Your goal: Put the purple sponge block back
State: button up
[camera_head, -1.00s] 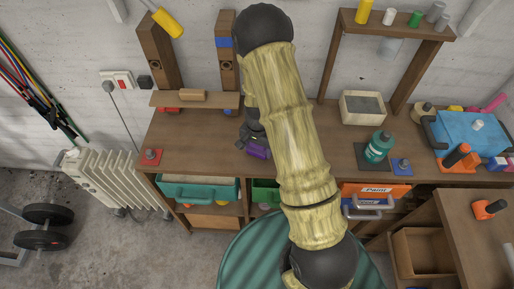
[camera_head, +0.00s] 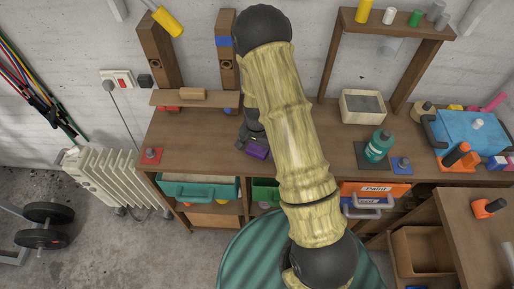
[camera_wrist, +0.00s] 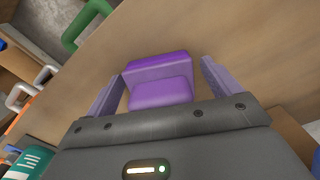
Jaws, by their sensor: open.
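The purple sponge block (camera_wrist: 160,82) lies on the wooden workbench, between the two fingers of my gripper (camera_wrist: 161,68) in the wrist view. The fingers are spread on either side of it, with a narrow gap showing at the right. The lower part of the block is hidden behind the gripper body.
A wooden box (camera_head: 345,106), a teal bottle (camera_head: 378,147) and a blue case (camera_head: 468,132) stand to the right. A teal drawer (camera_head: 197,190) protrudes below the bench. A small shelf (camera_head: 195,99) stands behind.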

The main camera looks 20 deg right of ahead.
notch_tip(320, 180, up, 12)
jog(key=shift+b, duration=1)
jog(key=s+r+n+t, duration=0.2)
jog(key=s+r+n, duration=0.6)
jog(key=s, duration=0.6)
jog(key=shift+d+r+t, duration=0.2)
jog(key=shift+r+t, duration=0.1)
jog(key=shift+r, duration=0.1)
jog(key=shift+c, duration=0.4)
